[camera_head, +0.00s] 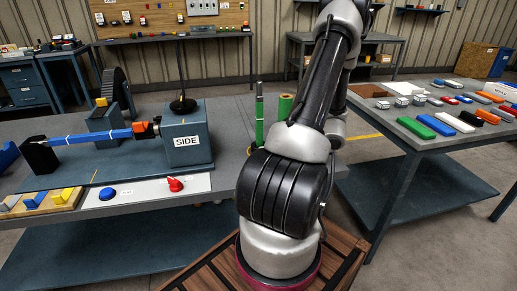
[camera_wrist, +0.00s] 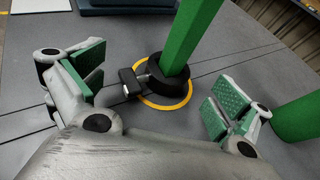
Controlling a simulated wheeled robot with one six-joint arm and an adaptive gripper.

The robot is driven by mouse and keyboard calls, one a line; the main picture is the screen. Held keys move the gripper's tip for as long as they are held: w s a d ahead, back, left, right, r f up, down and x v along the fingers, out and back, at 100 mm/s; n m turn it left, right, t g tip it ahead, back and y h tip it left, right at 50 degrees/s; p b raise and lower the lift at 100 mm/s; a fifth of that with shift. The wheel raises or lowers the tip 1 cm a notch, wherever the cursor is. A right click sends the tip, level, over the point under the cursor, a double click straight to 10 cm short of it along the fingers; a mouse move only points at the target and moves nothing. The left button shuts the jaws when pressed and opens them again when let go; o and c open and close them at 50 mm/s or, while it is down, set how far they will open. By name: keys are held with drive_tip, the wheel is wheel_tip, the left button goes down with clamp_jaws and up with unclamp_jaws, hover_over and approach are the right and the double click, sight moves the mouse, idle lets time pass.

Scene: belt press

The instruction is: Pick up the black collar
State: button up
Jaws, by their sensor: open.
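The black collar (camera_wrist: 157,86) sits low around a green post (camera_wrist: 187,40) in the wrist view, over a yellow ring marked on the grey table. A small black lug with a bright screw sticks out on its left side. My gripper (camera_wrist: 152,82) is open, with one green-padded finger at left and the other at right. The collar shows between the fingers, with clear gaps on both sides. The pads do not touch it. In the head view the green post (camera_head: 259,122) stands left of my arm; I cannot make out the collar there, and my gripper is hidden.
A second green cylinder (camera_wrist: 298,118) stands close to the right finger. A blue SIDE block (camera_head: 186,140) with a blue bar stands on the left table, with a red knob (camera_head: 175,184) in front. The right table (camera_head: 391,113) holds many coloured blocks.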

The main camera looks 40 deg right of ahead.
sight(257, 123)
drive_tip(key=x, duration=0.4)
drive_tip(key=shift+a+f, duration=0.1)
drive_tip(key=c, duration=1.1)
drive_tip(key=shift+r, duration=5.05)
